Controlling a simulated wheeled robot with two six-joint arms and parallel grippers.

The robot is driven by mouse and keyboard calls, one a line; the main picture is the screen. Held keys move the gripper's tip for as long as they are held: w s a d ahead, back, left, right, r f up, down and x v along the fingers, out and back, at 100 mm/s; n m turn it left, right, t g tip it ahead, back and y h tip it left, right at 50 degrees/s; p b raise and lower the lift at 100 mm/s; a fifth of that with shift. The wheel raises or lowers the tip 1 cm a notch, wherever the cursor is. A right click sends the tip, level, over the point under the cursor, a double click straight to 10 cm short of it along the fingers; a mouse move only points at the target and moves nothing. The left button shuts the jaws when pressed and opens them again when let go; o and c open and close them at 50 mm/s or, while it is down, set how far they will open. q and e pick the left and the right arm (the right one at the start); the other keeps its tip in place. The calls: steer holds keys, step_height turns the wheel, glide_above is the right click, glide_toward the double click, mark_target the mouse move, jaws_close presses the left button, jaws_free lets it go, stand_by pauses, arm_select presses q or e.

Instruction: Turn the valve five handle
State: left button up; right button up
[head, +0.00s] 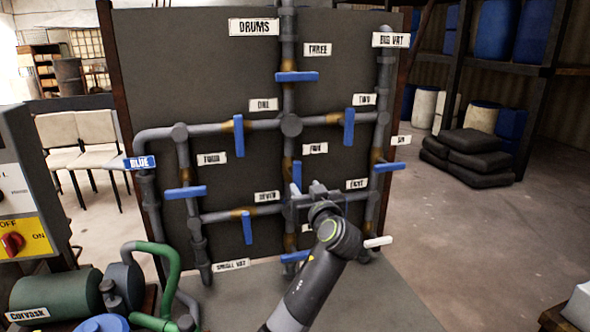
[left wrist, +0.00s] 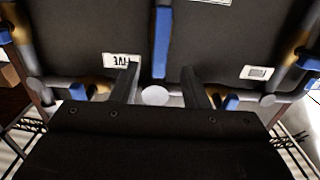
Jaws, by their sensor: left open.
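The valve five handle (head: 297,174) is a blue bar standing about upright on the middle pipe, left of the white label FIVE (head: 315,148). Its lower part is partly hidden by my gripper in the head view. My left gripper (head: 305,193) is in front of the board at this handle. In the left wrist view, which is upside down, the blue handle (left wrist: 162,42) shows between the lines of the two open fingers (left wrist: 160,85). The label FIVE (left wrist: 122,60) lies beside it. I cannot tell whether the fingers touch the handle. My right gripper is not in view.
Other blue handles surround it: valve three (head: 297,77) above, valve seven (head: 247,228) to the left, valve six (head: 389,167) to the right, and one below (head: 295,256). Grey pipes cross the dark board (head: 205,60). A green pump (head: 55,296) stands at lower left.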

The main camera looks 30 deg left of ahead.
mark_target(298, 177)
arm_select(q)
steer(key=p+x, duration=0.2)
steer(key=x, duration=0.8)
steer(key=shift+w, duration=0.1)
jaws_close()
